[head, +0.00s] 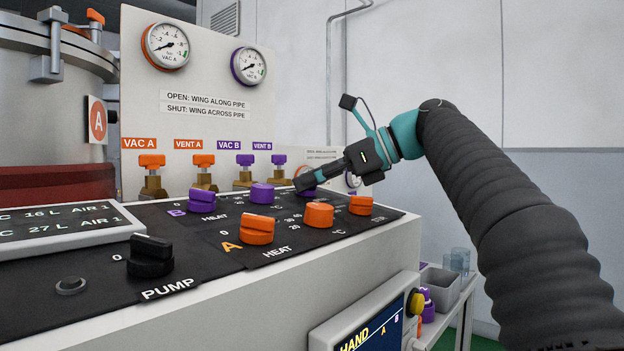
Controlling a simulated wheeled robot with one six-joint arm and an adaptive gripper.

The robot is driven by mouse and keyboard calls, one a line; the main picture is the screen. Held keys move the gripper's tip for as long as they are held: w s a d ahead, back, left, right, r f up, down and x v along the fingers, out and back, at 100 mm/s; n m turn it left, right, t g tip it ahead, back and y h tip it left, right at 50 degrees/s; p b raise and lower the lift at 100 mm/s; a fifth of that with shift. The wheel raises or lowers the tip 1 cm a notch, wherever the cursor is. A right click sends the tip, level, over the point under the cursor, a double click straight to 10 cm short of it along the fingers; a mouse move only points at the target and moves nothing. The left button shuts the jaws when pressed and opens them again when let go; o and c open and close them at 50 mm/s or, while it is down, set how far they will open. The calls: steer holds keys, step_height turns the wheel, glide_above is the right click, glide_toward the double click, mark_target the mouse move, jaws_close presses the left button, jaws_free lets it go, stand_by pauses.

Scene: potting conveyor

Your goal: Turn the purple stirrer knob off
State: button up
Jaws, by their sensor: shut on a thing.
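The purple stirrer knob (320,176) is at the right end of the purple row on the black control panel. Only a small purple part shows past my gripper, so its pointer position is hidden. My gripper (304,182) reaches in from the right, with its dark fingers at the knob. The fingers are shut on it.
A purple HEAT knob (202,200) and a purple °C knob (262,193) stand left of my gripper. Orange knobs (257,229), (319,215), (360,204) fill the nearer row. A black PUMP knob (150,255) is at left. Orange and purple valves (279,163) stand behind the panel.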

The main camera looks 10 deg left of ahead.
steer(key=shift+n+g, duration=1)
steer(key=shift+g, duration=0.1)
steer(key=o, duration=1.1)
steer(key=shift+w+d+r, duration=0.15)
steer(key=shift+d+r, duration=0.05)
steer(key=shift+d, duration=0.35)
steer(key=d, duration=1.2)
steer(key=shift+w, duration=0.35)
